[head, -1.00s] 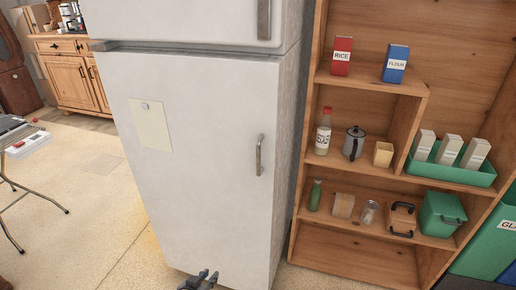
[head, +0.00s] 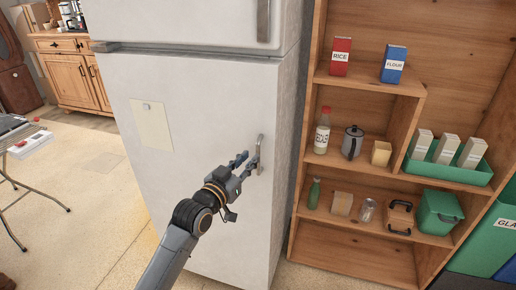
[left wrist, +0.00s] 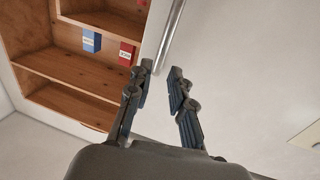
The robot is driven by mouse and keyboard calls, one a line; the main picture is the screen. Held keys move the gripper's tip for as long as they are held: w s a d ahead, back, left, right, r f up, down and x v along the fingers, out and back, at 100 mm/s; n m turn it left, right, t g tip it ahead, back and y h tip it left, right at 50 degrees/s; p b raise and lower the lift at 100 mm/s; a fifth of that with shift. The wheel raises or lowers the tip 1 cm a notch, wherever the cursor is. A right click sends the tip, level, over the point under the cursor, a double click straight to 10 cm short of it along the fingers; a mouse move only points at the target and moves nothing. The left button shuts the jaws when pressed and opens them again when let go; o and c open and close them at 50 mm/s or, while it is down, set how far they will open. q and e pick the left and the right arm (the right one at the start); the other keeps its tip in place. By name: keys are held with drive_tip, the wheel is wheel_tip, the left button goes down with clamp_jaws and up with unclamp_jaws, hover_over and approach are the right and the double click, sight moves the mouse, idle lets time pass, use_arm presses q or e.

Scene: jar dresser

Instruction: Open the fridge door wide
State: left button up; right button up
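The white fridge (head: 190,110) stands in the middle of the head view with its large lower door shut. The door's metal handle (head: 259,152) is a vertical bar near its right edge. My left gripper (head: 249,160) is at the handle, its fingers pointing at it. In the left wrist view the left gripper (left wrist: 160,74) is open, with a gap between its fingertips. The handle (left wrist: 171,40) runs up from just beyond that gap. Whether the fingers touch it, I cannot tell. My right gripper is not in view.
A wooden shelf (head: 365,87) with boxes, jars and green bins stands close to the fridge's right side. A folding table (head: 20,140) and a wooden dresser (head: 68,75) are at the left. The floor (head: 95,205) left of the fridge is clear.

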sight(257, 151)
use_arm(q)
drive_tip(key=x, duration=0.6)
clamp_jaws()
